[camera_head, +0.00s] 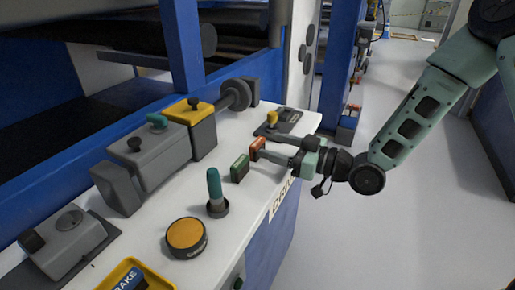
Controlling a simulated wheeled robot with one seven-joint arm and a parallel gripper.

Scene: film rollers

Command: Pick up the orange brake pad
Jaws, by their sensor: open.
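The orange brake pad (257,148) is a small upright block on the white panel top, near its right edge. A similar green pad (240,168) stands just in front of it, to the lower left. My gripper (266,146) reaches in from the right, low over the panel. Its fingers are apart and their tips are at the orange pad, one towards the far side and one towards the near side. I cannot tell whether either finger touches the pad.
A teal-handled lever (215,190) and an orange round button (187,236) stand nearer on the panel. A yellow-knobbed switch (271,120) is behind the gripper. A grey and yellow block (190,125) is to the left. The floor (400,230) on the right is clear.

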